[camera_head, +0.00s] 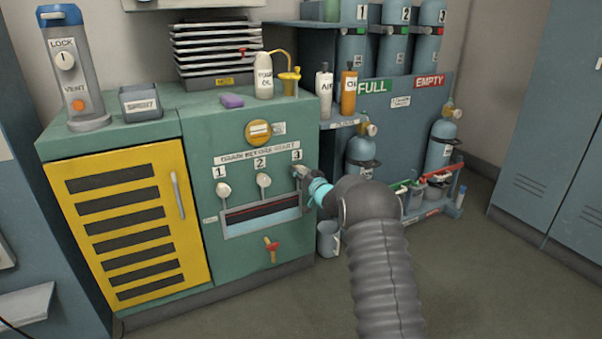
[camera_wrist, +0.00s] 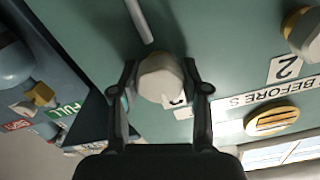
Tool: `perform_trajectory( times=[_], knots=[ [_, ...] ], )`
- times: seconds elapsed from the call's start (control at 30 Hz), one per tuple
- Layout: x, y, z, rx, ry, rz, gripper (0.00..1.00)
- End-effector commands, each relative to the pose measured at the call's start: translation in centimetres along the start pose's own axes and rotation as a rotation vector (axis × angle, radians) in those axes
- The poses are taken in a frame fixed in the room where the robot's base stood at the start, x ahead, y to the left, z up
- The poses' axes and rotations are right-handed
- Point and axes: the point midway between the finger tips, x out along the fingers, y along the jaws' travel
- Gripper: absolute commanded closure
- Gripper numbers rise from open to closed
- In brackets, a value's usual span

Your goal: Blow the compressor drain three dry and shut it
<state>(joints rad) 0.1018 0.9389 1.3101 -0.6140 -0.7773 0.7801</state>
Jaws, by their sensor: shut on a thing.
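The green compressor cabinet (camera_head: 236,165) has a row of drains under a "DRAIN BEFORE START" label. Drains one (camera_head: 223,189) and two (camera_head: 263,180) show pale round knobs; drain two's knob also shows in the wrist view (camera_wrist: 306,32). My gripper (camera_head: 301,173) is at drain three, under the label 3 (camera_head: 297,155), and hides most of it. In the wrist view, the pale knob of drain three (camera_wrist: 160,78) sits between my gripper's two fingers, which are shut on it. I cannot tell whether this drain is open or shut, or whether anything flows.
A window-like trough (camera_head: 262,214) with a dark band lies below the drains, above a red-handled valve (camera_head: 271,246). A grey bucket (camera_head: 328,239) stands on the floor at right. The bottle rack (camera_head: 400,130) is further right. Floor in front is clear.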

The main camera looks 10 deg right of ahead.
Motion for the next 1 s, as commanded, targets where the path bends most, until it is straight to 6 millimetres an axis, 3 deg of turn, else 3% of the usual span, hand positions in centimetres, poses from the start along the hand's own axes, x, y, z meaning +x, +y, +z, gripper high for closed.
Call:
perform_trajectory(
  times=[0.03, 0.07, 0.13, 0.17, 0.57, 0.77, 1.0],
  knots=[
    [0.0, 0.0, 0.0, 0.002, 0.001, 0.001, 0.89],
    [0.0, 0.0, 0.0, 0.002, 0.001, 0.001, 0.49],
    [0.0, 0.0, 0.0, 0.001, 0.001, 0.001, 0.32],
    [0.0, 0.0, 0.0, 0.001, 0.001, 0.001, 0.29],
    [-0.4, 0.0, -0.1, -0.001, 0.002, 0.000, 0.29],
    [-2.6, 0.0, -0.1, 0.000, 0.000, 0.001, 0.29],
    [-6.9, 0.1, -0.1, 0.000, -0.001, 0.002, 0.29]
  ],
)
